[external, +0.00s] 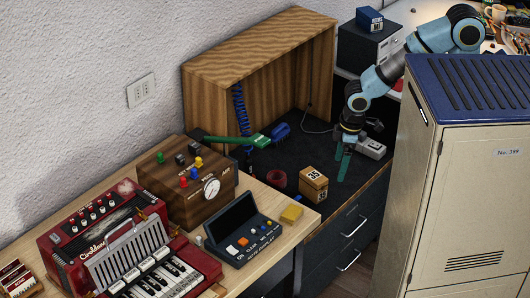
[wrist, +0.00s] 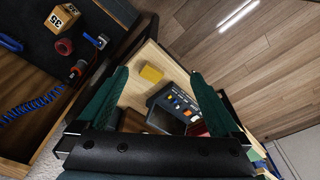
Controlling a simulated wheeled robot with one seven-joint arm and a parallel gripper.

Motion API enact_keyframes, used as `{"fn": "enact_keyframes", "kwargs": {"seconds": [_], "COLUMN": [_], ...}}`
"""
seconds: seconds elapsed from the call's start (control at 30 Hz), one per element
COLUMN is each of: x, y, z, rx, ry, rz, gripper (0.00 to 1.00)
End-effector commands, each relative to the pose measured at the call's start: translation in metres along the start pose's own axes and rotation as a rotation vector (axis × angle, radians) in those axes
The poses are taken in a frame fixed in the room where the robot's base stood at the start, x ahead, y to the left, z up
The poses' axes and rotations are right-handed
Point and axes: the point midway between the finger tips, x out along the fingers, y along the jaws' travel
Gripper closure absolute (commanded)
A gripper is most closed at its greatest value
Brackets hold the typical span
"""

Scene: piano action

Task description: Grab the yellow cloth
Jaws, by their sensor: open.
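The yellow cloth (external: 291,213) looks like a small folded block. It lies on the wooden table near its right edge, just right of the dark control console. In the wrist view the cloth (wrist: 152,74) shows beyond my fingertips, framed between them. My gripper (external: 343,168) has green fingers and hangs over the dark-topped cabinet, behind and to the right of the cloth. In the wrist view my gripper (wrist: 159,72) is open, with nothing between its fingers. It is apart from the cloth.
The console (external: 243,230) stands close to the cloth. A wooden box with a gauge (external: 188,182) and a red accordion (external: 115,240) are further left. A block marked 35 (external: 313,185) and a red ring (external: 276,178) sit on the dark surface. A tall metal cabinet (external: 460,190) stands at right.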

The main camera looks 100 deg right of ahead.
Motion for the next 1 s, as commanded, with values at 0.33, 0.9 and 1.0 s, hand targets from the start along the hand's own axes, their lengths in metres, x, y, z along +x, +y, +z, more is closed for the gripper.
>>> {"fn": "enact_keyframes", "kwargs": {"seconds": [0.33,0.9,1.0], "x": [0.036,0.128,0.135], "y": [0.009,0.010,0.007], "z": [0.004,0.014,0.008], "rx": [-0.102,-0.451,-0.516], "ry": [-0.104,-0.215,-0.152], "rz": [-0.016,-0.407,-0.519], "gripper": [0.00,0.00,0.00]}}
